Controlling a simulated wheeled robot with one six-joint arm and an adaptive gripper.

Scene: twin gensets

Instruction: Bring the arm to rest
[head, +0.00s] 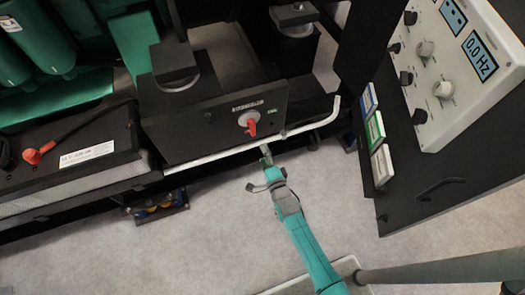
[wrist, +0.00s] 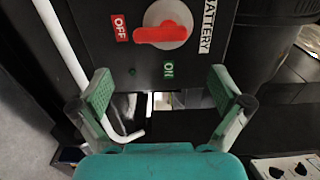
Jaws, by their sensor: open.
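My gripper (head: 266,153) is in front of the black battery switch box in the head view, just below a white bar. In the wrist view its two green-padded fingers (wrist: 160,78) stand wide apart with nothing between them. The red switch handle (head: 250,128) is on the box front. In the wrist view the handle (wrist: 160,35) lies sideways, its end towards the OFF label (wrist: 120,28). The ON label (wrist: 168,70) is below the knob. The handle appears beyond the fingertips, apart from them. My teal arm reaches up from the bottom of the head view.
The white bar (head: 222,155) crosses before the box and bends at its right end. A battery (head: 75,155) with a red terminal is left. A control panel (head: 465,60) reading 0.0 Hz and a dark cabinet door (head: 425,185) are right. Pale floor (head: 210,250) is open below.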

